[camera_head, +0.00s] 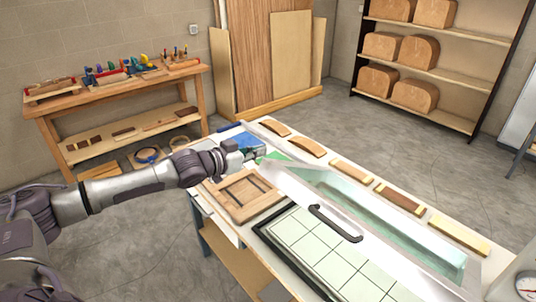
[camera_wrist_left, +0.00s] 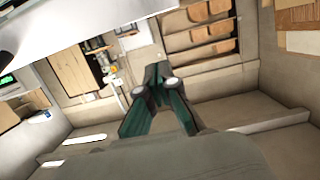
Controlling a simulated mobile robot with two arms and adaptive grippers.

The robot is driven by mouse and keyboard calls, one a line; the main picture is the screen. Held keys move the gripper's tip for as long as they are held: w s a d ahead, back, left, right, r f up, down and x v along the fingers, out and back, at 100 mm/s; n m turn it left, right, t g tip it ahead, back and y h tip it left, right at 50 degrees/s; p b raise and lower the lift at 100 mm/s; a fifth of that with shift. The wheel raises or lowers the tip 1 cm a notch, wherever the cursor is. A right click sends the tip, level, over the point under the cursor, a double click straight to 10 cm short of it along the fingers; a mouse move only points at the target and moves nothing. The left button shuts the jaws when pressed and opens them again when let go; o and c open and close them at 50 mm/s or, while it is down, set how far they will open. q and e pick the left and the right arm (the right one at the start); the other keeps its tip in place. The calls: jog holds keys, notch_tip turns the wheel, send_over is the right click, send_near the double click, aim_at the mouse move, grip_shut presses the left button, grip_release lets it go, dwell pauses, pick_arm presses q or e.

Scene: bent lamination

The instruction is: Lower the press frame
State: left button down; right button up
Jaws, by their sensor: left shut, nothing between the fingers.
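The press frame (camera_head: 292,180) is a pale frame around a greenish translucent sheet, standing raised and tilted over the table in the head view. A dark curved handle (camera_head: 335,224) shows at its near side. In front of it lies a light gridded bed (camera_head: 313,245) with a dark border. My left gripper (camera_head: 248,145) is beyond the left end of the frame, apart from the handle. It is shut and empty; its dark green fingers (camera_wrist_left: 158,75) meet in the left wrist view. My right gripper is not in view.
A wooden panel (camera_head: 243,194) lies left of the bed. Curved and straight wood pieces (camera_head: 307,147) line the table's far edge. A round gauge (camera_head: 526,286) is at the lower right.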

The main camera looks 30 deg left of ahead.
pick_arm(q)
jog(key=p, duration=0.2)
send_over(268, 170)
jog(key=w, duration=0.2)
jog(key=shift+s+d+f, duration=0.1)
jog(key=shift+d+f, duration=0.25)
jog(key=shift+d, duration=0.05)
jog(key=shift+s+f+p, duration=0.2)
jog(key=shift+f+p, duration=0.2)
jog(key=shift+f, duration=0.5)
jog(key=shift+s+a+f+p, duration=0.35)
jog(key=shift+s+f+p, duration=0.15)
jog(key=shift+s+f, duration=0.25)
jog(key=shift+f, duration=0.35)
